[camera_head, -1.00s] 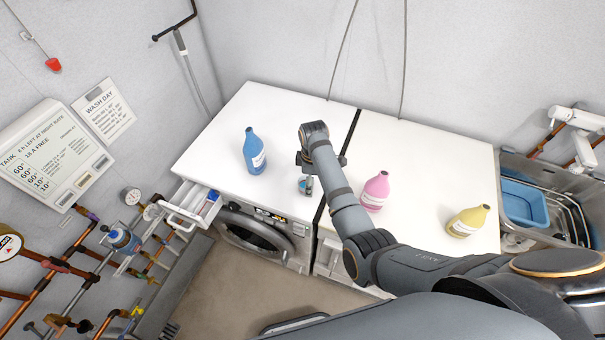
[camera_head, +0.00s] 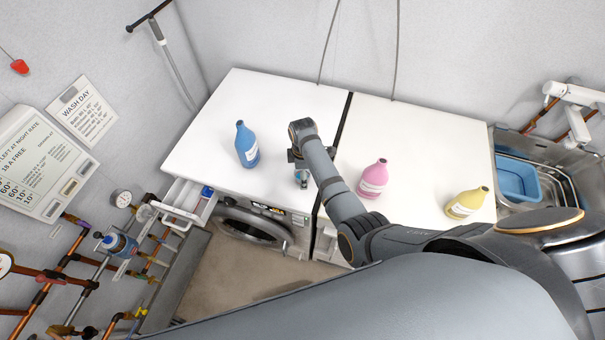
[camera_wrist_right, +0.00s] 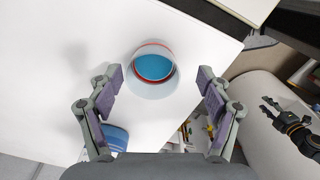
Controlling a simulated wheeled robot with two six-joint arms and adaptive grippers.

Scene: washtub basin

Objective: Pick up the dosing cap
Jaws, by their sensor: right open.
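The dosing cap (camera_wrist_right: 153,67) is a clear round cup with a red ring and a blue inside. It stands on the white top, near its front edge. In the head view the cap (camera_head: 301,179) shows small below my right gripper (camera_head: 298,160). In the right wrist view my right gripper (camera_wrist_right: 160,78) is open, with its fingers on either side of the cap and clear gaps to it. My left gripper (camera_wrist_right: 286,116) seems to be the dark claw at the right of the wrist view; its opening is unclear. It is not visible in the head view.
A blue bottle (camera_head: 247,145) stands left of my right gripper. A pink bottle (camera_head: 373,179) and a yellow bottle (camera_head: 467,203) stand to the right. An open drawer (camera_head: 188,203) sticks out at the front left. A sink (camera_head: 546,170) is at the right. The white top (camera_head: 285,97) is clear behind.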

